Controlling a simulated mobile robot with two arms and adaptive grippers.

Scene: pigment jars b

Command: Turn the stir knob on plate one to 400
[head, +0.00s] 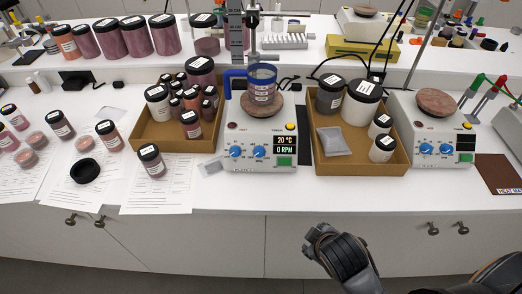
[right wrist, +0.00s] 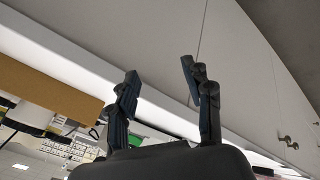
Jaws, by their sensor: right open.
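A white hot plate (head: 262,135) stands at the centre of the bench in the head view, with a display reading 20 °C and 0 RPM. Its front has two blue knobs, a left knob (head: 235,151) and a right knob (head: 259,152). A second hot plate (head: 432,135) stands to the right with two similar blue knobs and a dark display. I cannot read which is plate one. My right gripper (head: 325,240) is in front of the bench, below its edge, apart from both plates. The right wrist view shows its fingers (right wrist: 165,85) spread and empty. My left gripper is not in view.
A blue-handled beaker (head: 262,82) sits on the central plate's top. Cardboard trays of jars (head: 150,132) (head: 336,165) flank that plate. A small packet (head: 210,167) lies left of it. The bench's front strip (head: 260,194) is clear.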

